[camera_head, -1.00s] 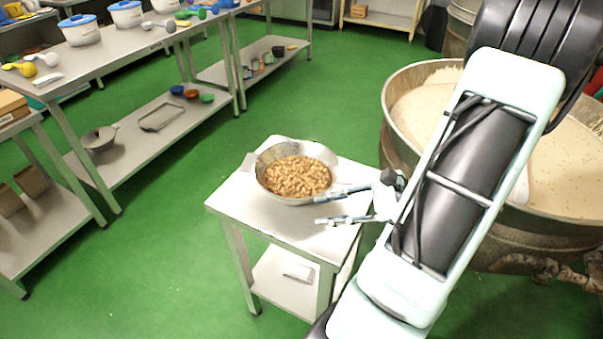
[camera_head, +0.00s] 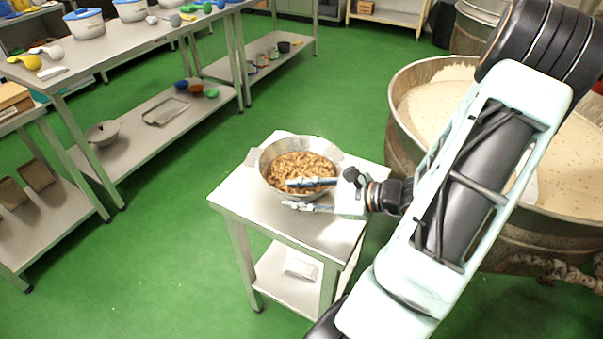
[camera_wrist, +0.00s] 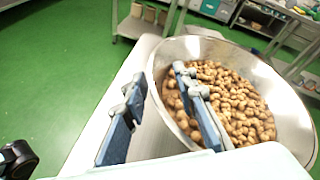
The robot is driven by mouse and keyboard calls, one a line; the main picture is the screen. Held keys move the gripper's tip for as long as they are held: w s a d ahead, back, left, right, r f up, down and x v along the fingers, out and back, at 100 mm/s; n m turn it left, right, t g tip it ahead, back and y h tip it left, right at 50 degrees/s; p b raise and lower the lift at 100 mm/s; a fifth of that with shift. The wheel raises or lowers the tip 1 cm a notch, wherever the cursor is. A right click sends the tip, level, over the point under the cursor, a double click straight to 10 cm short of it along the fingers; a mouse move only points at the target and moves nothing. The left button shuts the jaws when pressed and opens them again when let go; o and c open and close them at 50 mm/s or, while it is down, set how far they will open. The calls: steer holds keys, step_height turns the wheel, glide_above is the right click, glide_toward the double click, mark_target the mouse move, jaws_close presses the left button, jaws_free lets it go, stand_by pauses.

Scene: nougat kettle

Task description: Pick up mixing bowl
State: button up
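The metal mixing bowl (camera_head: 268,177), full of brown nuts (camera_head: 300,166), stands on the small steel table (camera_head: 232,202). In the wrist view the bowl (camera_wrist: 157,72) fills the right half, with the nuts (camera_wrist: 235,100) inside. My gripper (camera_head: 308,195) is open at the bowl's near side. In the wrist view my gripper (camera_wrist: 155,95) has one finger over the nuts inside the bowl and the other outside the wall, over the table. The near wall lies between them. I cannot tell whether either finger touches the wall.
A large kettle (camera_head: 405,140) of pale mix stands close on the right of the table. A long steel bench (camera_head: 125,50) with tubs and scoops runs along the left. Green floor (camera_head: 170,255) is free left of the small table.

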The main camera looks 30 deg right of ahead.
steer(key=shift+w+a+f, duration=0.25)
steer(key=shift+w+a, duration=0.15)
steer(key=shift+w, duration=0.15)
jaws_close()
steer(key=shift+r, duration=0.2)
